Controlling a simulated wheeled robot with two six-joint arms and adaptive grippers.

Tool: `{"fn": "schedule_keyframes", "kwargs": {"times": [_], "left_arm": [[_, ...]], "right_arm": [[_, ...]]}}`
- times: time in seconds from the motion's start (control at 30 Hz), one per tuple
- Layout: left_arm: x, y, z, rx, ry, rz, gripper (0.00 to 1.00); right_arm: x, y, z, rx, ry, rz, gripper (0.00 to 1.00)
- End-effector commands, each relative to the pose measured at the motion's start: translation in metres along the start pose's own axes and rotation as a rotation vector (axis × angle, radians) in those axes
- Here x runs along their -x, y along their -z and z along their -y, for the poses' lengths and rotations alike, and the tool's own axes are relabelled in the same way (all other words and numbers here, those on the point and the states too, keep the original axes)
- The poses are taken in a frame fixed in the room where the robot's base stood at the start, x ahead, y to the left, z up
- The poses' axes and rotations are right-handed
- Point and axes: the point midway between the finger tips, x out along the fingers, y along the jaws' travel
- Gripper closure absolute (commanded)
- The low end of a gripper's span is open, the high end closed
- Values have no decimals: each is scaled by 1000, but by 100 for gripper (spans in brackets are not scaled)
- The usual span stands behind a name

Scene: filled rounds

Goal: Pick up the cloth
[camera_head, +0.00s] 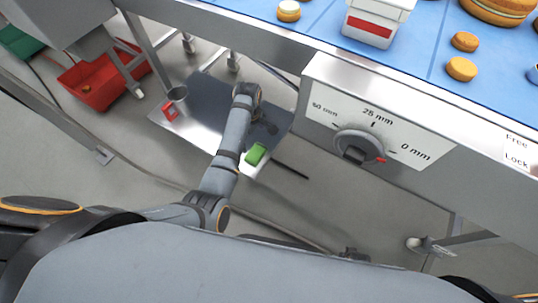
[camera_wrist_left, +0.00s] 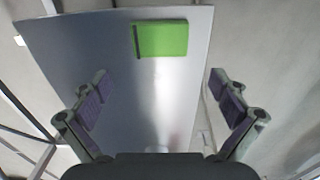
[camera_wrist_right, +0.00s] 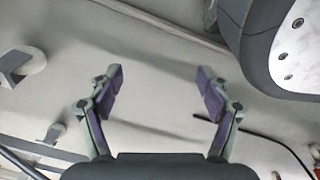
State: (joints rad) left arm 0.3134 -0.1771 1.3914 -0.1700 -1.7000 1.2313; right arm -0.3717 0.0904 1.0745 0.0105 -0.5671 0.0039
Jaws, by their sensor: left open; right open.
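The cloth looks like a green folded block (camera_head: 256,154) on a low metal shelf (camera_head: 205,95) below the conveyor. In the left wrist view the cloth (camera_wrist_left: 162,39) lies flat near the shelf's far edge. My left gripper (camera_wrist_left: 160,82) is open and empty above the shelf, with the cloth beyond its fingertips and apart from them.
A red square item (camera_head: 170,109) and a metal cup (camera_head: 178,93) are at the shelf's left end. The conveyor with a blue belt (camera_head: 415,65) and dial panel (camera_head: 370,135) overhangs at right. A red crate (camera_head: 100,82) stands at left. Grey floor lies in front.

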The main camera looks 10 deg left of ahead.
Motion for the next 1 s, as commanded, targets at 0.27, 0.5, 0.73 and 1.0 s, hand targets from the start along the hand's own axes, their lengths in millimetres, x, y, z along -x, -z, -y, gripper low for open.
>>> {"fn": "schedule_keyframes", "kwargs": {"times": [0.27,0.5,0.73,1.0], "left_arm": [[-14,0,0,25,10,3,0],[-46,0,0,24,7,2,0],[-57,1,1,23,9,2,0],[-94,3,1,23,8,3,0]], "right_arm": [[-1,10,1,0,1,-6,22],[8,29,3,-1,5,-7,22],[14,38,6,-2,9,-9,22],[47,68,14,-4,27,-1,22]]}}
